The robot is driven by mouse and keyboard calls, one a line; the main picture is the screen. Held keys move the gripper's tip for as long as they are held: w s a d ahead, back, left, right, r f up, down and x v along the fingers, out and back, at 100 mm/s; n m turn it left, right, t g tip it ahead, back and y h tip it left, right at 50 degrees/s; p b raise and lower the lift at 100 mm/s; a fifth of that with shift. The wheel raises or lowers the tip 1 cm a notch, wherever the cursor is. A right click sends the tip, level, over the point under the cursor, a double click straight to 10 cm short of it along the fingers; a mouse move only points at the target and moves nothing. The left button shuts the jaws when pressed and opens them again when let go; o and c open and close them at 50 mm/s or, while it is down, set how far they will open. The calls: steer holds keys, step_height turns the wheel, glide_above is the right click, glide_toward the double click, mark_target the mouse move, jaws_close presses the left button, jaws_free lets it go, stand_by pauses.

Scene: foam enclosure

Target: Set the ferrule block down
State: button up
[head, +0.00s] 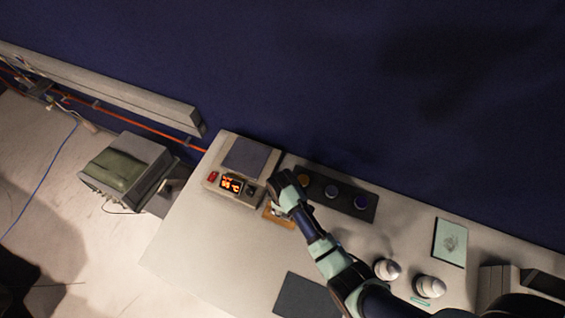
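My gripper (283,188) is at the end of my arm, over the worktable just right of the hot plate, seen small and from above. Its fingers are hidden by the wrist, so I cannot tell if it is open or shut. An orange-brown flat piece (275,217) shows partly from under the arm, with something pale by it. I cannot make out a ferrule block for certain; it may be hidden by my gripper.
The hot plate (224,187) has a lit orange display. A dark rack (345,199) with coloured round caps lies just right of my gripper. Two white domed objects (387,269) stand nearer my arm. A dark mat (306,296) lies at the front; the table (210,250) left of it is clear.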

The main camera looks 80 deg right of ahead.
step_height(320, 180, up, 12)
steer(key=shift+p, duration=0.45)
steer(key=w+a+r+n+t+h, duration=0.2)
steer(key=w+a+r+t, duration=0.6)
steer(key=w+a+r, duration=0.9)
steer(key=w+a+r+t+y+p, duration=0.1)
steer(key=a+r+t+p, duration=0.1)
steer(key=a+r, duration=0.3)
steer(key=w+a+r+t+y+p, duration=0.1)
steer(key=a+r+t+p, duration=0.1)
steer(key=a+r, duration=0.4)
step_height(320, 180, up, 5)
steer(key=shift+f+n+t, duration=0.2)
steer(key=shift+n+t, duration=0.1)
steer(key=shift+t, duration=0.1)
steer(key=shift+w+a, duration=0.1)
